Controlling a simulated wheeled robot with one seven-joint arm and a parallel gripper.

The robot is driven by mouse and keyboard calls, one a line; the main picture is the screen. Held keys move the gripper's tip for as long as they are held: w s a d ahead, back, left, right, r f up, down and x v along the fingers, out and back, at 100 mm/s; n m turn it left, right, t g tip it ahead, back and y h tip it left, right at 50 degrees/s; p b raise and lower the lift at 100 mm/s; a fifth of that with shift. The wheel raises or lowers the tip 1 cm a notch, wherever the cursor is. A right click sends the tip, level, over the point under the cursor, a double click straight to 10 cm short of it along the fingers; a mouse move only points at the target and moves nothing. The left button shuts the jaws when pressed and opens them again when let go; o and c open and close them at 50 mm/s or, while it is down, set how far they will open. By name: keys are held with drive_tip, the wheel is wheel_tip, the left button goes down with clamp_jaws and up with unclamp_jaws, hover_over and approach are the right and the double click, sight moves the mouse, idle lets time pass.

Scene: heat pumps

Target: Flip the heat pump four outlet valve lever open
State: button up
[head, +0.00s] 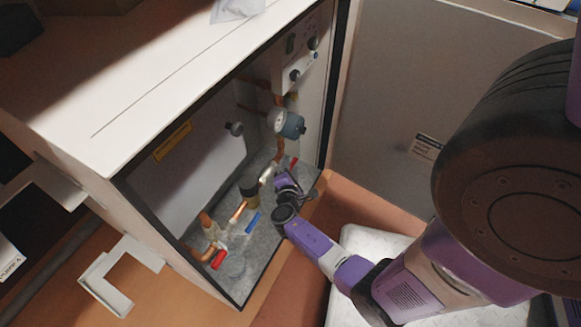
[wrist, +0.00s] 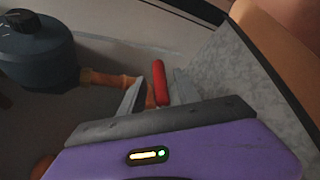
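A red valve lever (wrist: 160,82) stands between the two fingers of my gripper (wrist: 157,77) in the wrist view. The fingers are apart, one on each side of the lever, with a gap visible at the left; contact at the right is hard to tell. In the head view my gripper (head: 283,174) reaches inside the open heat pump cabinet, and a red lever (head: 294,162) shows just beyond it. Copper pipe (wrist: 115,78) runs up to the lever's left in the wrist view. The valve body is hidden by my gripper. No label in view tells which valve this is.
Lower in the cabinet are a blue lever (head: 252,222) and another red lever (head: 219,261). A gauge (head: 277,120) and a blue-grey pump (head: 292,125) sit above my gripper. The cabinet's right wall is close. An open panel (head: 385,110) stands at the right.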

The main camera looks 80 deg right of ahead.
drive_tip(key=p+v, duration=0.3)
drive_tip(key=v, duration=0.5)
idle(0.6)
